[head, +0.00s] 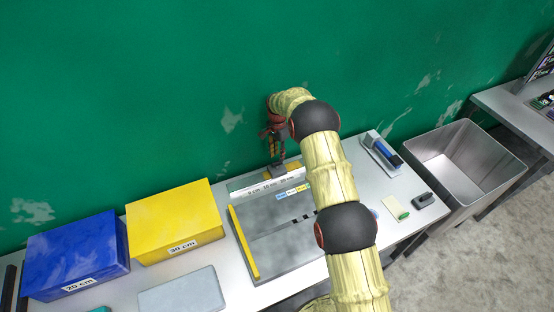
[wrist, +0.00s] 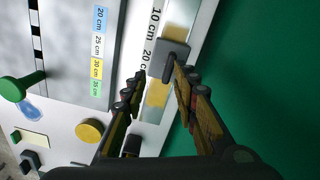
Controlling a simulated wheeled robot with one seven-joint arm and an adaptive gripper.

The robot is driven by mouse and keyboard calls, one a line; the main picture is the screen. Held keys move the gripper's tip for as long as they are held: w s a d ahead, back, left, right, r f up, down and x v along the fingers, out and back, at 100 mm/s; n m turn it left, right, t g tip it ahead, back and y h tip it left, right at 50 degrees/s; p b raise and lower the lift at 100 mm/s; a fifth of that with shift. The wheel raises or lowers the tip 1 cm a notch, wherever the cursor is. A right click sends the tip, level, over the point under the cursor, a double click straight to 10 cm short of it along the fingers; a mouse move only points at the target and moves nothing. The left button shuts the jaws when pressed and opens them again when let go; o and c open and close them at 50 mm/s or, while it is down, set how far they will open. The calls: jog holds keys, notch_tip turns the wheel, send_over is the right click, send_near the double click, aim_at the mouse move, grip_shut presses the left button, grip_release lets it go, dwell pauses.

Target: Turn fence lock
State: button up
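The fence lock is a dark grey block (head: 279,171) on the white, centimetre-marked fence rail (head: 262,187) at the back of the grey cutting board. In the wrist view the lock (wrist: 174,52) has a short dark lever pointing toward my gripper. My gripper (wrist: 160,76) is open, with one fingertip on each side of the lever's end. I see a gap on the left side; on the right the fingertip is close to the lever, and I cannot tell if they touch. In the head view my gripper (head: 277,152) points down just above the lock.
A blue box (head: 75,252) and a yellow box (head: 174,220) stand left of the board. A tray with a blue-handled tool (head: 384,152), a pale pad (head: 396,207) and a dark block (head: 423,200) lie right. A metal bin (head: 459,167) stands beyond. The green wall is close behind.

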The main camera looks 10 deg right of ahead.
aim_at(277, 164)
jog(key=shift+w+r+m, duration=0.7)
jog(key=shift+w+r, duration=0.15)
jog(key=shift+r, duration=0.05)
jog(key=shift+s+r+m, duration=0.1)
jog(key=shift+m, duration=0.9)
jog(key=shift+f+p, duration=0.6)
jog(key=shift+f, duration=3.3)
jog(key=shift+c, duration=0.8)
grip_shut()
